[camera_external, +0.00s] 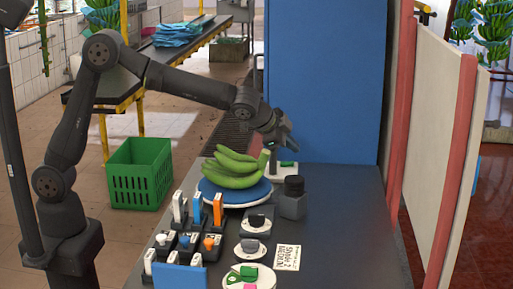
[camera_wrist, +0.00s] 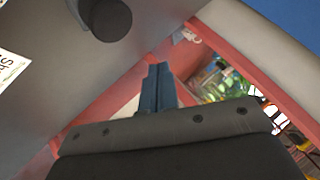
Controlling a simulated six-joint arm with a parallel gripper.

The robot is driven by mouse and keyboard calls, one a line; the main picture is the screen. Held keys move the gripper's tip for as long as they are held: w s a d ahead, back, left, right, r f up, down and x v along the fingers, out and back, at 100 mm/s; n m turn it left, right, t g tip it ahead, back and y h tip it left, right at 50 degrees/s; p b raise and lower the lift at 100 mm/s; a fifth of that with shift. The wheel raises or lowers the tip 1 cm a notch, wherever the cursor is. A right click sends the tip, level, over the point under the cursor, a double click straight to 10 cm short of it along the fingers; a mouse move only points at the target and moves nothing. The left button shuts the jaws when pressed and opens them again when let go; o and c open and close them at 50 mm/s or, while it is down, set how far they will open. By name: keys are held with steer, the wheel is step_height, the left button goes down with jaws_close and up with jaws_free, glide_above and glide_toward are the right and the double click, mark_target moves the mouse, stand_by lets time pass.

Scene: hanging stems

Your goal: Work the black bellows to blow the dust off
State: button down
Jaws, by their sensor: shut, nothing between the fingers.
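A squat dark block with a round black top (camera_external: 293,197) stands on the dark table, right of the green bananas. It may be the black bellows, but I cannot tell for sure. A round black thing (camera_wrist: 106,18) shows at the top of the wrist view and looks like the same one. A smaller black item (camera_external: 257,220) lies on a white dish in front of it. My gripper (camera_external: 273,156) is above the table's far end, beside the banana stem. Its fingers (camera_wrist: 158,88) are together and empty, apart from the black things. No dust can be made out.
Green bananas (camera_external: 236,166) sit on a blue round stand (camera_external: 233,194). Racks with white, blue and orange tools (camera_external: 218,209) stand at left. A printed card (camera_external: 287,257) lies at right. A blue panel (camera_external: 325,80) rises behind; a red-framed wall (camera_external: 447,150) stands at right.

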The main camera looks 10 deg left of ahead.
mark_target(295, 178)
steer(key=shift+f, duration=3.35)
steer(key=shift+f, duration=0.45)
steer(key=shift+f, duration=1)
stand_by(0.4)
steer(key=shift+r, duration=1.45)
steer(key=shift+r, duration=2.5)
